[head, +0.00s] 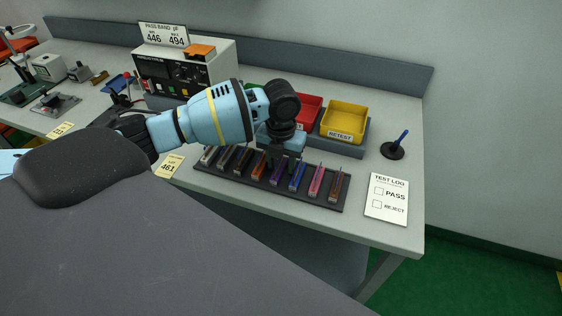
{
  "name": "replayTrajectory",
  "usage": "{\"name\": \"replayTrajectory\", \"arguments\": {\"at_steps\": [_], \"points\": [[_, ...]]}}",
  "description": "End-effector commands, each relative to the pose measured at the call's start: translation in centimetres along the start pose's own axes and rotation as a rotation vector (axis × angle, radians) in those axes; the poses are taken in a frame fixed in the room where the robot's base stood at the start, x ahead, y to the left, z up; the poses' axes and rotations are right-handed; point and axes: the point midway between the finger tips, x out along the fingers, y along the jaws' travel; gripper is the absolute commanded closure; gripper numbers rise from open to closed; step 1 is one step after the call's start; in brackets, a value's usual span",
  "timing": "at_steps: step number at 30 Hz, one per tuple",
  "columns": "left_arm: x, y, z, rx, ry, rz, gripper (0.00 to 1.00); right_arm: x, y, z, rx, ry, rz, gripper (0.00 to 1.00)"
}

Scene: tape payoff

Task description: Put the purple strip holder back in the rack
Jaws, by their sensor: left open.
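The dark rack (225,172) lies along the front of the bench with several coloured strip holders standing in a row in it. The purple strip holder (277,173) stands in the row between an orange holder (259,166) and a blue one (297,176). My left gripper (274,157) is open and points down just over the purple holder. Its fingers hide the holder's top, and I cannot tell whether they touch it. My right gripper is not in view.
Behind the rack stand a red bin (311,108) and a yellow RETEST bin (344,119). A pen stands in a black holder (393,151) at right, near the TEST LOG card (387,198). A tester (168,74) stands at the back left.

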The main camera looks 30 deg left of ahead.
Motion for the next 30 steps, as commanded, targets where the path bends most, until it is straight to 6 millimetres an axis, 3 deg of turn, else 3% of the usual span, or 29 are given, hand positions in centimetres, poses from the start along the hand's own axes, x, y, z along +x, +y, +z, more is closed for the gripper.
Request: {"name": "replayTrajectory", "arguments": {"at_steps": [5, 18, 24, 30], "points": [[-1.8, 0.0, 0.1, -0.001, -0.005, -0.001, 0.59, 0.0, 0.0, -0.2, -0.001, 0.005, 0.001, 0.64], [-10.1, 0.0, 0.1, 0.000, -0.003, -0.001, 0.59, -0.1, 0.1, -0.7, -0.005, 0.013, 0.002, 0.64], [-11.9, 0.0, 0.0, -0.001, 0.000, -0.001, 0.59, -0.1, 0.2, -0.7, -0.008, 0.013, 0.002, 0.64], [-12.3, 0.0, 0.0, 0.000, 0.001, 0.000, 0.59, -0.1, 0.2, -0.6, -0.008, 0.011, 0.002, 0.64]]}}
